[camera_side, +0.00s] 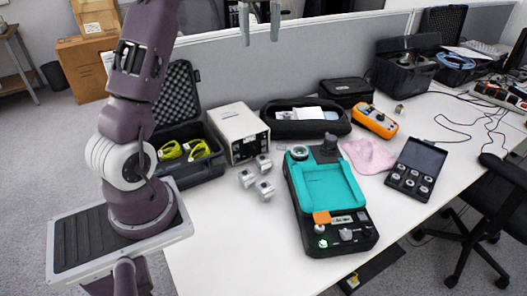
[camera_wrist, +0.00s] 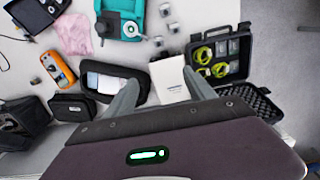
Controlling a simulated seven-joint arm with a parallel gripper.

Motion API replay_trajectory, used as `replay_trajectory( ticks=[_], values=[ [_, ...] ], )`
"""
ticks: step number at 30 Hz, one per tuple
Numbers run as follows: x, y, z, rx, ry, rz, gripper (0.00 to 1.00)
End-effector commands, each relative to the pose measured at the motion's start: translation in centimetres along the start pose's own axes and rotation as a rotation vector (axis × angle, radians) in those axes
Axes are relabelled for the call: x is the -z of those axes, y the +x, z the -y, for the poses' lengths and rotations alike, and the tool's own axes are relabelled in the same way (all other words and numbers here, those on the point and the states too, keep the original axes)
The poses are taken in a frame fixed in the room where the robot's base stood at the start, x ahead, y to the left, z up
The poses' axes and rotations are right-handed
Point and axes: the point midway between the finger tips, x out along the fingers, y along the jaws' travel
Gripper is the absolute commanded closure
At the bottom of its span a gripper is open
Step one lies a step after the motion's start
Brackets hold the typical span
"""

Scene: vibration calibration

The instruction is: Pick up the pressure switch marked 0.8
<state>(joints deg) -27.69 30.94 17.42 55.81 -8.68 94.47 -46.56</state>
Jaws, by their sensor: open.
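Several small silver parts, which look like the switches, stand in a loose group on the white table: one at the left (camera_side: 247,178), one at the back (camera_side: 263,163) and one at the front (camera_side: 265,191). They also show near the top of the wrist view as small grey blocks (camera_wrist: 173,28). No marking is legible, so I cannot tell which is 0.8. My gripper (camera_side: 260,38) is high above the table's back edge, at the top of the side view. Its two fingers are apart and empty, and they also show in the wrist view (camera_wrist: 161,76).
A teal-and-black calibrator (camera_side: 330,190) stands right of the silver parts. Behind them are a white box (camera_side: 238,130) and a black pouch (camera_side: 305,125). An open black case (camera_side: 180,150) is at left. A small open case (camera_side: 412,175) and pink cloth (camera_side: 368,155) lie right. The front-left tabletop is clear.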

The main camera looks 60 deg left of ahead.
Motion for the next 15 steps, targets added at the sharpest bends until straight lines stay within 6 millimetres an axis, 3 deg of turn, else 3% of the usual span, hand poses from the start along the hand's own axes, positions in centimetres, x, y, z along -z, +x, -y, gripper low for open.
replay_trajectory(
  ticks=[8, 11, 15],
  values=[
    [-0.5, 7.3, 0.2, 0.003, 0.010, 0.008, 0.36],
    [-0.6, 11.7, 0.3, 0.006, 0.010, 0.010, 0.36],
    [-0.7, 20.2, 0.4, 0.011, 0.010, 0.013, 0.36]
  ],
)
